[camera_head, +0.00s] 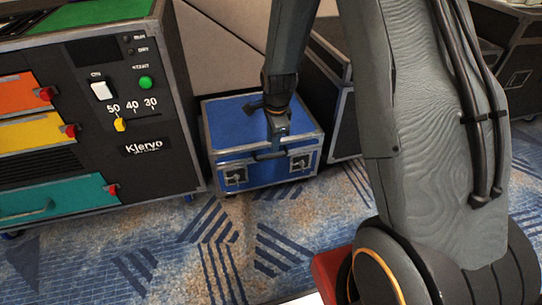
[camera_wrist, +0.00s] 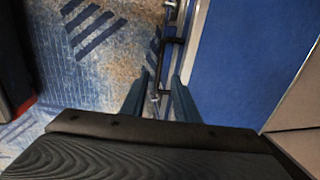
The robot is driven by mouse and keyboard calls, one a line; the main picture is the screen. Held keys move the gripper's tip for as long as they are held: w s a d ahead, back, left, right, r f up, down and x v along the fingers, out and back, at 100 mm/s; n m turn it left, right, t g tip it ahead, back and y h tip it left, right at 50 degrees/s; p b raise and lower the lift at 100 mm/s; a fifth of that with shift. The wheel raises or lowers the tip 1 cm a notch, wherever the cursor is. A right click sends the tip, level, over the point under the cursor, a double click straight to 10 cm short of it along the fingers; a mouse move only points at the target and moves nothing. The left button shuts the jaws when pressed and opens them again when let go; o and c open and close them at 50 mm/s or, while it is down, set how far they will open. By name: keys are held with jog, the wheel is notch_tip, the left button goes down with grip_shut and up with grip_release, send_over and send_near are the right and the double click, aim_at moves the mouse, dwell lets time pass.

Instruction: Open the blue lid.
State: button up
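A blue case with metal edging stands on the carpet in the head view. Its blue lid (camera_head: 235,124) lies flat and closed, and its front (camera_head: 262,173) has two latches and a dark handle (camera_head: 270,155). My gripper (camera_head: 278,132) points down at the lid's front edge, near the middle above the handle. In the wrist view the lid (camera_wrist: 245,60) fills the right side, and the dark handle (camera_wrist: 165,65) runs beside its metal edge. My gripper's fingers (camera_wrist: 160,96) stand apart, with part of the handle area between them. I cannot tell whether they touch it.
A black cabinet (camera_head: 160,150) with orange, yellow and teal drawers stands close on the left. A dark case (camera_head: 345,125) stands close on the right, and a beige panel (camera_head: 215,55) is behind. Patterned carpet (camera_head: 210,245) in front is clear.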

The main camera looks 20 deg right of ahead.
notch_tip(320, 180, down, 7)
jog(key=w+b, duration=0.1)
jog(key=b, duration=0.2)
jog(key=shift+w, duration=0.1)
grip_shut()
